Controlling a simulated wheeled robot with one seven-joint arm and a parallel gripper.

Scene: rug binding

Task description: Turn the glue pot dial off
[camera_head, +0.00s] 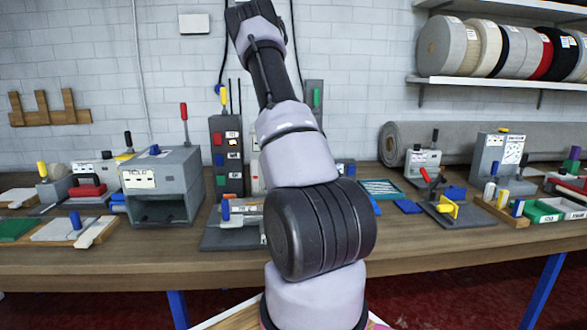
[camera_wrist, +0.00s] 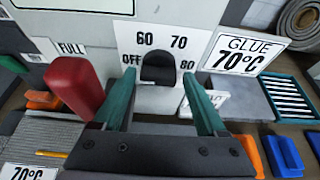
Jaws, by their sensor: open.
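The glue pot dial is a black knob (camera_wrist: 158,68) on a white plate (camera_wrist: 127,32) marked OFF, 60, 70 and 80, in the wrist view. I cannot tell which mark the knob points at. A sign reading "GLUE 70°C" (camera_wrist: 246,52) is to the right of the plate. My gripper (camera_wrist: 158,76) is open, with one teal finger to the left of the knob and one to the right. I see no clear contact with the knob. In the head view my arm hides the gripper and the dial.
A red lever handle (camera_wrist: 75,86) stands close to the left finger. A teal-rimmed tray (camera_wrist: 268,84) and blue blocks (camera_wrist: 284,155) lie to the right. The head view shows a crowded bench with a grey box machine (camera_head: 160,180) and a switch tower (camera_head: 227,150) left of my arm.

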